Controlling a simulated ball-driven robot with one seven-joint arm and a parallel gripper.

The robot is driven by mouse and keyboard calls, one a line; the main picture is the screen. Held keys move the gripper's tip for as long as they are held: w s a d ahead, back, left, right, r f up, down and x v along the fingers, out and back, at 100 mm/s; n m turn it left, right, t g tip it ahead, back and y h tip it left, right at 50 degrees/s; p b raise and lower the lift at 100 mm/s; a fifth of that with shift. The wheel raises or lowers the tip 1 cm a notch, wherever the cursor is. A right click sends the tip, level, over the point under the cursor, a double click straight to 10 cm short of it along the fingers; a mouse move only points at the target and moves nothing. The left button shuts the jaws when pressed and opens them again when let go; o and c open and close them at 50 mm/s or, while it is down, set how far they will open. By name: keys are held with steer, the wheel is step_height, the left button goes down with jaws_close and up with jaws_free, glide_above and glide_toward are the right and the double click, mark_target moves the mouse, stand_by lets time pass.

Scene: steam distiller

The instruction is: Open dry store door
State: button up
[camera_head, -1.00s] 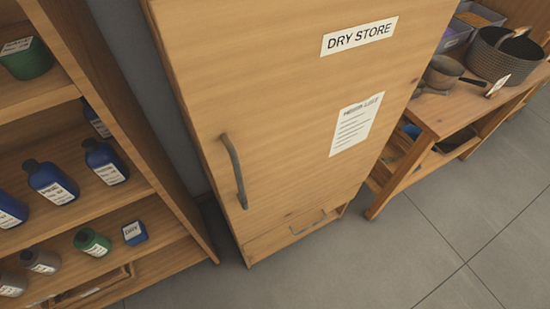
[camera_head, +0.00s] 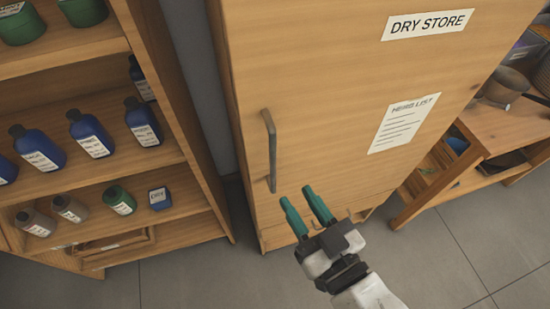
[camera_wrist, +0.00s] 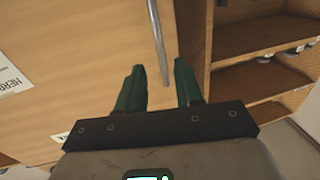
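The dry store door (camera_head: 340,110) is a tall wooden panel with a "DRY STORE" label (camera_head: 428,24), and it is closed. Its grey vertical bar handle (camera_head: 271,150) is near the door's left edge. My gripper (camera_head: 304,206), with two green fingers, is open and empty, just right of and below the handle's lower end in the head view. In the wrist view the handle (camera_wrist: 158,40) reaches down to the gap between the fingertips (camera_wrist: 158,75). I cannot tell whether its end is between the fingers or still in front of them.
An open shelf (camera_head: 185,130) with several blue, green and grey bottles stands to the left. A herb list (camera_head: 403,123) is on the door. A wooden bench (camera_head: 510,125) with pots stands to the right. Grey tiled floor (camera_head: 440,260) in front is free.

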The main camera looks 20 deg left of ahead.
mark_target(274, 164)
steer(key=p+x, duration=0.3)
steer(key=x, duration=0.7)
steer(key=shift+w+a, duration=0.2)
steer(key=shift+w, duration=0.05)
jaws_close()
